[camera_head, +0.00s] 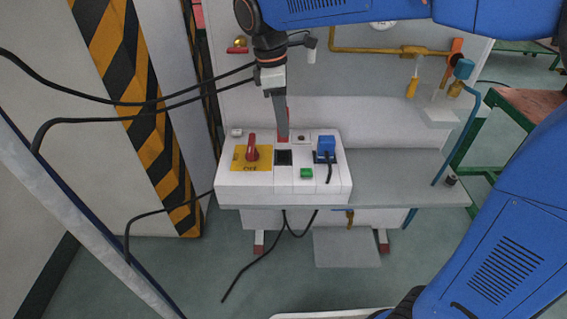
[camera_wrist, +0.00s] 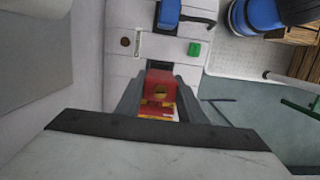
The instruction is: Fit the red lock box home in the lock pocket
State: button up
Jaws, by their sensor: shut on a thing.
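A dark square opening, which looks like the lock pocket (camera_head: 284,158), lies in the top of the control box just in front of the fingertips. The lock box appears behind and above the opening, not in it.
On the control box, a red rotary switch (camera_head: 252,149) on a yellow OFF plate stands left of the opening. A blue plug (camera_head: 325,147) with cable and a green button (camera_head: 306,173) are on the right. Black cables hang at the left; a grey panel stands behind.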

aim_at(283, 149)
jog(key=shift+r, duration=0.35)
jog(key=shift+f, duration=4.75)
jog(key=shift+s+f, duration=0.1)
jog(key=shift+f, duration=0.25)
jog(key=o, duration=1.1)
jog(key=shift+o, duration=0.4)
jog(key=shift+f, duration=0.1)
jog(key=shift+s, duration=0.1)
notch_tip(283, 149, up, 13)
jog(key=a, duration=0.1)
jog(key=shift+a+f, duration=0.15)
jog(key=shift+a, duration=0.25)
jog(key=shift+d, duration=0.1)
